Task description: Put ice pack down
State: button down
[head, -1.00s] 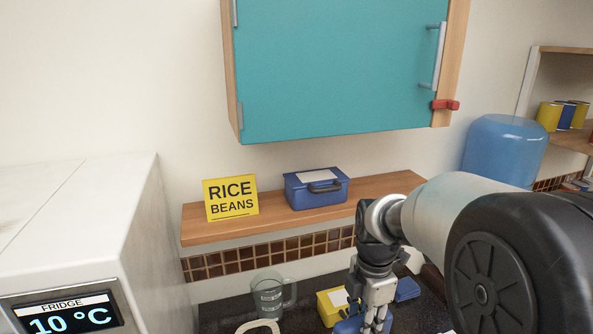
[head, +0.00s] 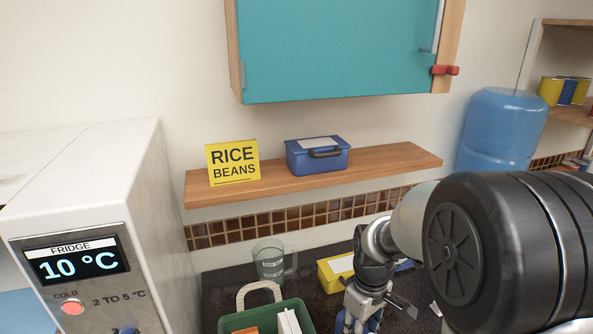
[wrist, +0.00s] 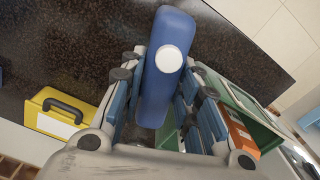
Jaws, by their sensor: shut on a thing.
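The ice pack (wrist: 166,75) is a blue slab with a round white label or cap. In the wrist view it sits between the fingers of my gripper (wrist: 160,112), which is shut on it. In the head view my gripper (head: 362,310) points down at the bottom edge, over the dark counter. Only a little blue shows beside it there, and the ice pack's lower part is cut off. I cannot tell whether the ice pack touches the counter.
A green crate (head: 240,321) with a pale handle stands left of my gripper; it also shows in the wrist view (wrist: 250,103). A yellow box (head: 331,272) and a clear jug (head: 270,260) stand behind. The fridge (head: 100,230) reads 10 °C.

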jog(key=f+m, duration=0.2)
jog(key=s+f+m+b, duration=0.1)
jog(key=f+m, duration=0.1)
jog(key=m, duration=0.1)
jog(key=shift+f+m, duration=0.6)
jog(key=shift+m, duration=0.5)
jog(key=shift+s, duration=0.1)
